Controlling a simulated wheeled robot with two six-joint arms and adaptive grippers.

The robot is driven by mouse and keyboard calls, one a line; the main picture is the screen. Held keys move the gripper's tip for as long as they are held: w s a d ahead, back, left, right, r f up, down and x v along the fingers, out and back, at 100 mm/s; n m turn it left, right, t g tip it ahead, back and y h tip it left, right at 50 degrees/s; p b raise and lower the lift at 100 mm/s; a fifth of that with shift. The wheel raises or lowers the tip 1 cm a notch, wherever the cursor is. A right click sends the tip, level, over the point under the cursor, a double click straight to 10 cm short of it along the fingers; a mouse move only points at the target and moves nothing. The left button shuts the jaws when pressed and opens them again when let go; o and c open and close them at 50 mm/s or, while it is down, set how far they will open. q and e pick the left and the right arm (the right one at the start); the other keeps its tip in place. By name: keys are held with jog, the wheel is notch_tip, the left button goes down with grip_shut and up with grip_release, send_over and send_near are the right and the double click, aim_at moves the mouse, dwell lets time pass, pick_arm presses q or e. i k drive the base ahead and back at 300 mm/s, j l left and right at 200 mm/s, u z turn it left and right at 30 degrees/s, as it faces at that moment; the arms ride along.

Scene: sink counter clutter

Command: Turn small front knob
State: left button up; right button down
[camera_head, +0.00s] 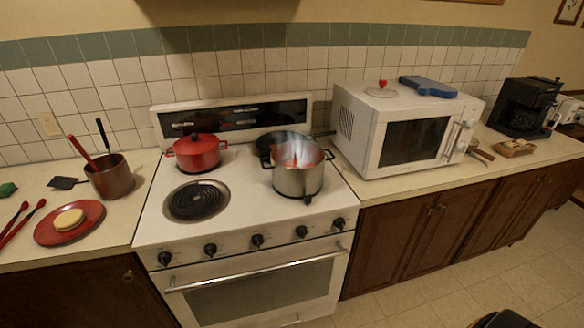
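The white stove (240,215) stands at the centre left. A row of several black knobs runs along its front panel: the far left knob (164,258), the second knob (210,249), the middle knob (257,240), the fourth knob (301,232) and the far right knob (339,223). I cannot tell from the picture which one the task calls small. Neither of my grippers can be made out in the view, and nothing touches the knobs.
A red pot (197,156), a steel pot (298,180) and a dark pan (265,146) sit on the stove. An oven handle (255,267) runs below the knobs. A white microwave (365,145) stands on the right counter.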

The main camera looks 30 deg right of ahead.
aim_at(339, 224)
jog(key=z, duration=1.35)
jog(key=k+j+z, duration=0.15)
jog(key=j+z, duration=0.15)
jog(key=z, duration=0.15)
jog(key=k+j+z, duration=0.15)
jog(key=z, duration=0.35)
jog(key=k+j+z, duration=0.2)
jog(key=z, duration=0.25)
jog(key=j, duration=0.1)
